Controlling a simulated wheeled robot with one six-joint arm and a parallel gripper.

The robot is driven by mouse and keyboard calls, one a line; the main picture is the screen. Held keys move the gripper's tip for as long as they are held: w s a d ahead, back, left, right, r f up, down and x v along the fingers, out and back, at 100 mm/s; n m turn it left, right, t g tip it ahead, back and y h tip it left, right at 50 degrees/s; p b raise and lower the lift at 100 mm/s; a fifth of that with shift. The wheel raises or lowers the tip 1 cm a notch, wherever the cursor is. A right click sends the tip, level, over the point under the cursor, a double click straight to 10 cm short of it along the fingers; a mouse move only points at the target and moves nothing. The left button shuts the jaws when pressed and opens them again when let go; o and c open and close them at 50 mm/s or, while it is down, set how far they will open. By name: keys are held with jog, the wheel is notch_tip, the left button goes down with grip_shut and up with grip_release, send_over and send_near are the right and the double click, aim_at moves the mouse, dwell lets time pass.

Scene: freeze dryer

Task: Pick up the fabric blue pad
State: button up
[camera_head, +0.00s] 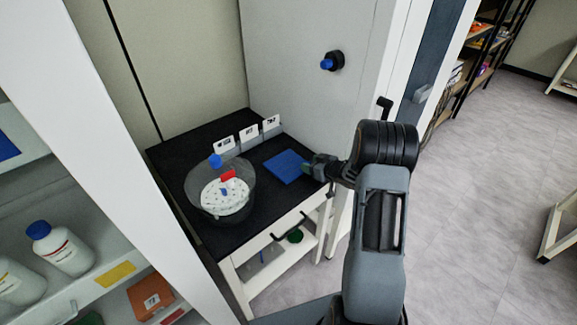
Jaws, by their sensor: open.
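The blue fabric pad (284,166) lies flat on the black top of a small bench (240,234), near its right edge. My gripper (312,168) is at the pad's right corner, close to the pad's edge. It is open, and I see nothing between its fingers. The fingertips are small in this view, so I cannot tell whether they touch the pad. My arm comes in from the lower right.
A clear round vessel (246,196) with a white perforated disc stands left of the pad. Several white label cards (248,134) stand behind it. A white cabinet with a blue knob (327,64) rises behind. Shelves with bottles (62,248) are at left.

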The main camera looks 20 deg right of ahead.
jog(key=shift+w, duration=0.1)
jog(key=c, duration=1)
jog(key=shift+r, duration=0.1)
